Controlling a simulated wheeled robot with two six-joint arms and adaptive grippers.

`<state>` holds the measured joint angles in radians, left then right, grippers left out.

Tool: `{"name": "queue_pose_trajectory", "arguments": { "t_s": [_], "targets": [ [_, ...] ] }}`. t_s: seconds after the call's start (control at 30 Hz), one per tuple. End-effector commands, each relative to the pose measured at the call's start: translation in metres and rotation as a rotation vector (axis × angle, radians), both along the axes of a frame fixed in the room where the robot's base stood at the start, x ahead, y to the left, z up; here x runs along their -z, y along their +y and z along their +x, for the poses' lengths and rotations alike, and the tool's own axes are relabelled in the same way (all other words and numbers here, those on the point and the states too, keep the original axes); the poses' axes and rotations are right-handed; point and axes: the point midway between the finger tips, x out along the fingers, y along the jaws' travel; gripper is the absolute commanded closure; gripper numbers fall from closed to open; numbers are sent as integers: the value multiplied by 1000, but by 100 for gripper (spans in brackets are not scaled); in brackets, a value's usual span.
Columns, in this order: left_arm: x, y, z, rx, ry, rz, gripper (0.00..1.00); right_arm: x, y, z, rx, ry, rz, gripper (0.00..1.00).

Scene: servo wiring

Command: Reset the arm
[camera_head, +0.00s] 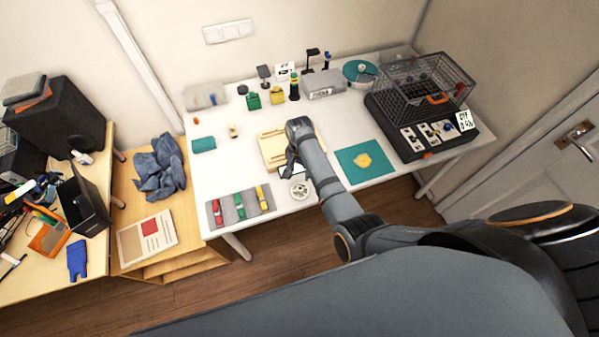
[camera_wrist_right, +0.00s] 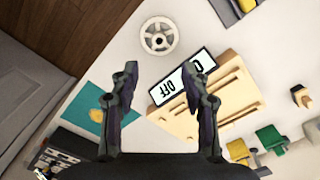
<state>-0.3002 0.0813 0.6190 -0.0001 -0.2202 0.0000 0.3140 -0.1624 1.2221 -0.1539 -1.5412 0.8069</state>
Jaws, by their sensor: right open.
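My right gripper (camera_head: 294,166) is open and empty, reaching over the front middle of the white table. Its two fingers also show spread apart in the right wrist view (camera_wrist_right: 166,72). A pale wooden block fixture (camera_head: 271,151) lies below and beside it, partly hidden by my arm; it also shows in the wrist view (camera_wrist_right: 230,98). A white, round, spoked part (camera_head: 299,190) lies near the table's front edge and also shows in the wrist view (camera_wrist_right: 158,37). A small panel reading OFF (camera_wrist_right: 172,86) lies between the fingers' lines of sight, against the fixture. My left gripper is not in view.
A teal mat (camera_head: 350,170) with a yellow piece lies right of my arm. A grey mat (camera_head: 226,214) with red, green and yellow items lies front left. A wire cage (camera_head: 425,85) stands at the right on a black base. Several small items stand at the back.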

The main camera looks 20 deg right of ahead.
Motion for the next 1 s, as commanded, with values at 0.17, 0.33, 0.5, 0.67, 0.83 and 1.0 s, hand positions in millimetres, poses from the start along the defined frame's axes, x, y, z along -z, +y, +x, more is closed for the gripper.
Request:
{"name": "queue_pose_trajectory", "arguments": {
  "t_s": [0.17,0.33,0.5,0.67,0.83,1.0],
  "targets": [
    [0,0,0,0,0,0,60,0,0,0,0,0,0,53],
    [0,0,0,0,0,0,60,0,0,0,0,-1,1,53],
    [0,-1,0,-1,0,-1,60,2,-22,-21,-55,-29,-11,53],
    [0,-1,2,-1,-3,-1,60,-17,-68,-76,-250,-113,-63,53],
    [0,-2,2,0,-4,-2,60,-49,-89,-120,-441,-175,-115,53],
    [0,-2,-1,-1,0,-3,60,-80,-96,-151,-591,-215,-153,53]
  ]
}}
